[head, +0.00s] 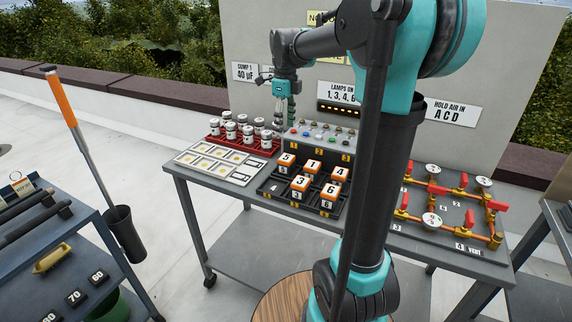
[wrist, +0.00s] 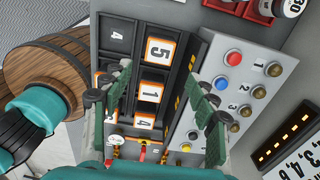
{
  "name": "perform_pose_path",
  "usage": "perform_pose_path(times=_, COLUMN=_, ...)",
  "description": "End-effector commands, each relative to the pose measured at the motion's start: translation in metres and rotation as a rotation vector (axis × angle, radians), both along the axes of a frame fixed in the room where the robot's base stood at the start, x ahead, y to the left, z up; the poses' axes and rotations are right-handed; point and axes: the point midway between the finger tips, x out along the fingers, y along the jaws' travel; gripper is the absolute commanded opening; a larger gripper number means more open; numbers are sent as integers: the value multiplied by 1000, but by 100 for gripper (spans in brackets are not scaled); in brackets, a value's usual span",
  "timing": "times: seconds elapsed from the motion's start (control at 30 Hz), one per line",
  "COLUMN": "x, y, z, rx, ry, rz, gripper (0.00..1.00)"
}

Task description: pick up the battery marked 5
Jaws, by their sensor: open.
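The battery marked 5 (head: 288,160) is an orange and black block with a white number face. It stands at the back left of the black battery rack (head: 262,188) on the table. In the wrist view the battery marked 5 (wrist: 158,50) is at upper middle, above the battery marked 1 (wrist: 151,91). My gripper (head: 285,122) is above the back of the rack. In the wrist view my open gripper (wrist: 157,80) has one green finger on each side of the rack's battery column, with nothing held. Its height above the batteries is hard to judge.
Batteries marked 1 (head: 313,166), 4 (head: 340,174), 3 (head: 301,184) and 6 (head: 329,193) share the rack. The front left slot, labelled 4 (head: 275,188), is empty. A button panel (head: 318,146) stands behind; white jars (head: 248,133) are left, red-handled valves (head: 470,218) right.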

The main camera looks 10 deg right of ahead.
Motion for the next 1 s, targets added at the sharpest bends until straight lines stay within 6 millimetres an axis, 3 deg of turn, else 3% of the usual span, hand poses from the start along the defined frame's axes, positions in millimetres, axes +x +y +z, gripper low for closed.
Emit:
perform_pose_path(times=0.3, x=0, y=0, z=-62, rx=0, ry=0, rz=0, gripper=59)
perform_pose_path(times=0.67, x=0, y=-1, z=-91, rx=0, ry=0, rz=0, gripper=59)
perform_pose_path(times=1.0, x=-1, y=-4, z=-132, rx=0, ry=0, rz=1, gripper=59)
